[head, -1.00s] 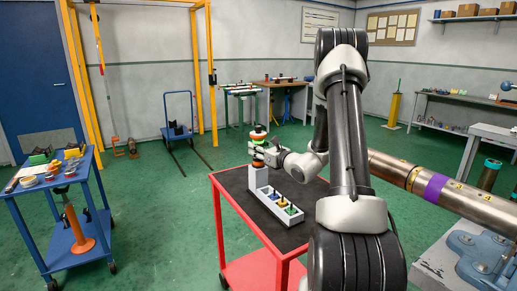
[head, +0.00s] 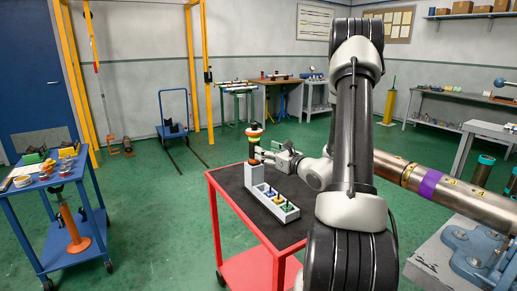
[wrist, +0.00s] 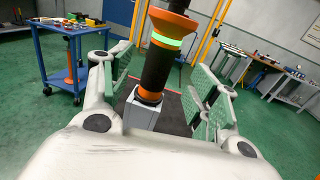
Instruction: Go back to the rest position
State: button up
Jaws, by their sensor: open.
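My gripper (head: 268,156) is open above the red cart (head: 252,272), right beside an upright tool. Its two green-padded fingers stand wide apart in the wrist view (wrist: 162,82). The tool (head: 254,143) has a black handle, orange rings and a green band, and it stands in a grey post-like holder (head: 254,181). In the wrist view the tool (wrist: 158,66) shows in the gap between the fingers, touching neither. I cannot tell if the fingertips still reach past it. My arm stretches from the right foreground to the cart.
A grey tray (head: 274,205) with several coloured pieces sits on the cart by the holder. A blue cart (head: 75,257) with tools stands at left. A metal pipe (head: 450,192) and a blue vise (head: 478,250) are close at right of my arm. Green floor between the carts is free.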

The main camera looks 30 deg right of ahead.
jog(key=s, duration=0.4)
jog(key=shift+d, duration=0.35)
